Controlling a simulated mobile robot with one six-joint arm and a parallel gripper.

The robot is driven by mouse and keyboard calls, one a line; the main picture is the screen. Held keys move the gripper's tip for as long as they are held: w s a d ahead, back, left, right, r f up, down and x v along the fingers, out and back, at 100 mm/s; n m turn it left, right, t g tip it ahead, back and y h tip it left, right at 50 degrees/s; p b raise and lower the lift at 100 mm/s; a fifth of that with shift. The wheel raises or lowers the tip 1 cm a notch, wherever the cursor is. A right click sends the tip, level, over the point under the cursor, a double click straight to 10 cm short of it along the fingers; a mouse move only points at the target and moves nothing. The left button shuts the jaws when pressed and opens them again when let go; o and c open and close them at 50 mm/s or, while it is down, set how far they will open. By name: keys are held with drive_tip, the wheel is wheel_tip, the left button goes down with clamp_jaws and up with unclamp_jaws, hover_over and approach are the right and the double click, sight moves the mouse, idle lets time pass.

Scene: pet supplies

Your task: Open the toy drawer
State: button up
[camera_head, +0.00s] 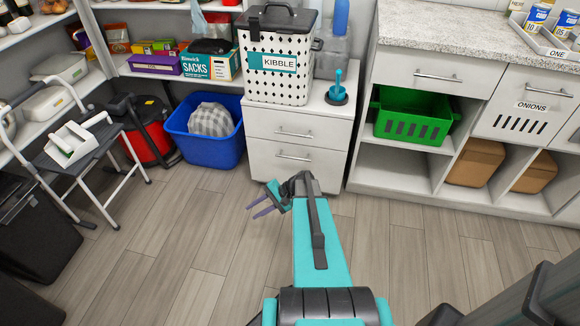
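A white two-drawer cabinet (258,165) stands at the middle back, with an upper drawer (275,131) and a lower drawer (272,158), both closed with bar handles. Another closed drawer (450,78) with a bar handle is under the stone counter at the right. I see no label naming a toy drawer. My gripper (252,211) is in front of the cabinet, below the lower handle in the picture, pointing left. Its two fingers are apart with nothing between them, and it is not touching a handle. My arm hides part of the floor and the cabinet's lower right corner.
A white kibble container (280,82) and a teal plunger-like item (337,90) stand on the cabinet. A blue bin (181,125) is left of it, with a folding step stool (80,165) farther left. A green crate (414,118) sits in the counter shelf.

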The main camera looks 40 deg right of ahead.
drive_tip(key=d+r+m+t+h+b, duration=0.15)
drive_tip(key=d+m+t+b, duration=0.35)
drive_tip(key=d, duration=1.4)
drive_tip(key=m+t+h+b, duration=0.2)
drive_tip(key=t+h+b, duration=0.1)
drive_tip(key=t+b, duration=0.1)
approach(292, 158)
drive_tip(key=f+v, duration=0.1)
drive_tip(key=v, duration=0.2)
drive_tip(key=shift+s+d+r, duration=0.2)
drive_tip(key=shift+s+r, duration=0.05)
drive_tip(key=shift+r, duration=0.3)
drive_tip(key=b+x, duration=0.4)
drive_tip(key=x, duration=1)
drive_tip(key=shift+s+f, duration=0.1)
drive_tip(key=shift+f, duration=0.05)
clamp_jaws()
